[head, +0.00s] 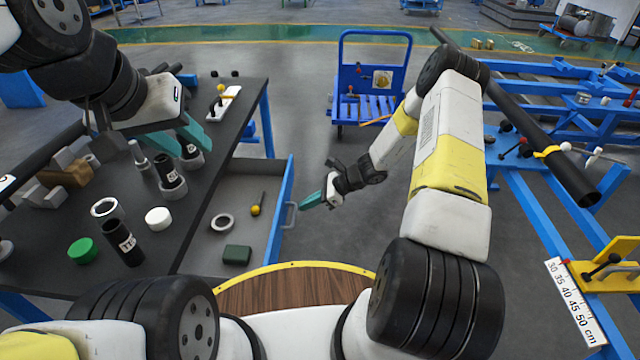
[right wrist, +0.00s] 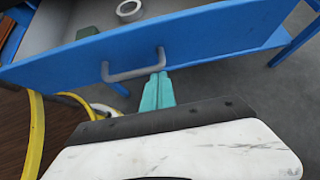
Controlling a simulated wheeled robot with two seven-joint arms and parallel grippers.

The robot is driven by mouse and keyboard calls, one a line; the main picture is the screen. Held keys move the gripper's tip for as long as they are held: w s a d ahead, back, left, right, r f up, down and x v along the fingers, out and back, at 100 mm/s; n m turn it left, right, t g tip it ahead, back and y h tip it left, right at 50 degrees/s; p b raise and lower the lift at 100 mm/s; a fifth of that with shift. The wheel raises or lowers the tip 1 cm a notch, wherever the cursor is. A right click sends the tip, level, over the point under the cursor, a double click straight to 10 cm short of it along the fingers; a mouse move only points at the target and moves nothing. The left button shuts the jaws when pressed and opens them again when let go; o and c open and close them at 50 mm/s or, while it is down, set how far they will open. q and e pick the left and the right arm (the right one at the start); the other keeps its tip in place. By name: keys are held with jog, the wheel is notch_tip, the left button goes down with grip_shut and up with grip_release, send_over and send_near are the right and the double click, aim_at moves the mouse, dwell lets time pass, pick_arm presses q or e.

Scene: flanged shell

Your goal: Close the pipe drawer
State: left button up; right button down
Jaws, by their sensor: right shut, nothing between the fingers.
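The pipe drawer (head: 281,215) is pulled out from under the dark table top; its blue front also shows in the right wrist view (right wrist: 220,35). A grey bar handle (head: 291,214) is on that front, seen closer in the right wrist view (right wrist: 135,73). My right gripper (head: 309,202) is shut and empty, its teal fingertips close to the handle in the right wrist view (right wrist: 158,82). I cannot tell whether they touch it. My left gripper (head: 192,143) is over the table, its teal fingers apart, near dark fittings; nothing is clearly held.
In the drawer lie a grey ring (head: 222,222), a yellow-ended tool (head: 257,204) and a dark green block (head: 237,254). The table (head: 140,250) carries a green cap (head: 82,250), a white cap (head: 158,218) and a black pipe (head: 118,239). A blue cart (head: 371,80) stands behind.

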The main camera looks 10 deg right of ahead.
send_over(242, 214)
jog(key=shift+d, duration=0.15)
jog(key=shift+a, duration=0.25)
jog(key=shift+a+r, duration=0.1)
jog(key=shift+a, duration=0.05)
